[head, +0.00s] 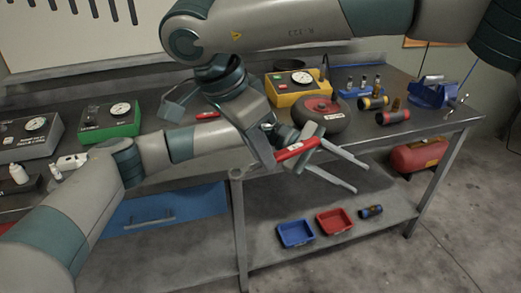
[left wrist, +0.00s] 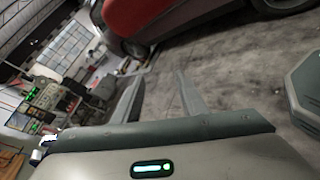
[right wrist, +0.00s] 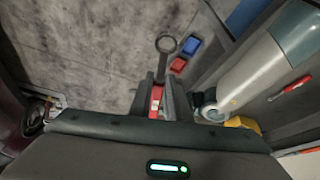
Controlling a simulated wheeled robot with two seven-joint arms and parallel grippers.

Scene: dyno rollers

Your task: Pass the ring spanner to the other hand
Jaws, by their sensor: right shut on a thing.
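The ring spanner (right wrist: 165,44) shows in the right wrist view, its dark ring end pointing away from my right gripper (right wrist: 157,95). That gripper is shut on the spanner's red, labelled handle. In the head view the red handle (head: 297,150) shows at my right gripper, in front of the bench edge; I cannot make out the ring end there. My left gripper (head: 340,170) is just to the right of the handle, its two fingers apart and pointing right. In the left wrist view my left gripper (left wrist: 160,90) is open and empty.
The workbench (head: 455,110) behind carries a yellow device (head: 293,88), a green device (head: 108,122), a round dark red object (head: 322,115) and several small items. A blue tray (head: 296,234) and a red tray (head: 335,221) stand on the lower shelf. A red tank (head: 418,155) is at right.

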